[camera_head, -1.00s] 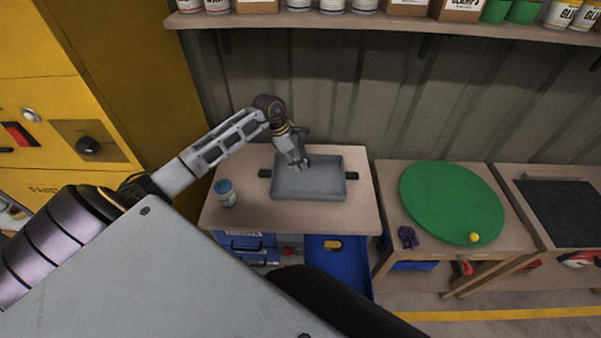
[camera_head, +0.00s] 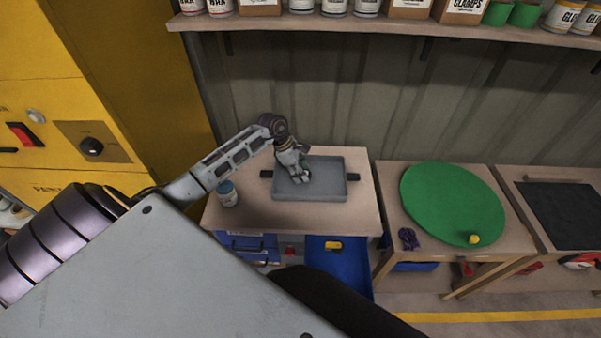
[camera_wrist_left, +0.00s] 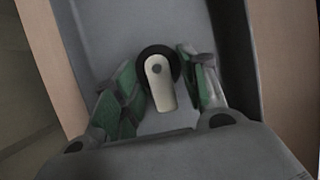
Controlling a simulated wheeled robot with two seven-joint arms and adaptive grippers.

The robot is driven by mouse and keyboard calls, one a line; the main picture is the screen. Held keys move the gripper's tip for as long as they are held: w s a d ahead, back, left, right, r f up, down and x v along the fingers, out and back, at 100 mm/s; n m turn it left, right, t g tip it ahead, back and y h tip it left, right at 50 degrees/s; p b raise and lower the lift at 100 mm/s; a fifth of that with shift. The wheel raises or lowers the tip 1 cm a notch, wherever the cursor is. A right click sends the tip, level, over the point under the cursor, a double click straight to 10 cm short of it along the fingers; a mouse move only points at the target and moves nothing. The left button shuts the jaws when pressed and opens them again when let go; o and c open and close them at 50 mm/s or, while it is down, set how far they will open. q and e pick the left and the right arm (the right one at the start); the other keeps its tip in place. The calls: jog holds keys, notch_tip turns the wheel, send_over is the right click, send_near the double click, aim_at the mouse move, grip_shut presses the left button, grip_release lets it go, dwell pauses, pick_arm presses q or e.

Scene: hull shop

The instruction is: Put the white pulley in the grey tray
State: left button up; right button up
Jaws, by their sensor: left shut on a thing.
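The grey tray (camera_head: 330,188) lies on the wooden table, with black handles at both ends. My left gripper (camera_head: 301,178) points down over the left half of the tray, low and near its floor. In the left wrist view the white pulley (camera_wrist_left: 160,88), a white body with a black wheel, sits between the green-padded fingers of my left gripper (camera_wrist_left: 158,80), which is shut on it. The tray floor (camera_wrist_left: 112,32) shows behind it. I cannot tell whether the pulley touches the floor. In the head view the gripper hides the pulley. My right gripper is not in view.
Blue bins (camera_head: 338,262) sit below. To the right, another table holds a green disc (camera_head: 452,203), a yellow ball (camera_head: 474,239) and a purple item (camera_head: 408,238). A shelf (camera_head: 390,25) runs above.

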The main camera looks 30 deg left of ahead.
pick_arm(q)
jog(key=shift+f, duration=0.45)
jog(key=shift+f, duration=0.1)
jog(key=o, duration=1)
jog(key=shift+o, duration=0.2)
jog(key=v, duration=1.2)
jog(key=shift+b, duration=0.45)
jog(key=shift+d, duration=0.1)
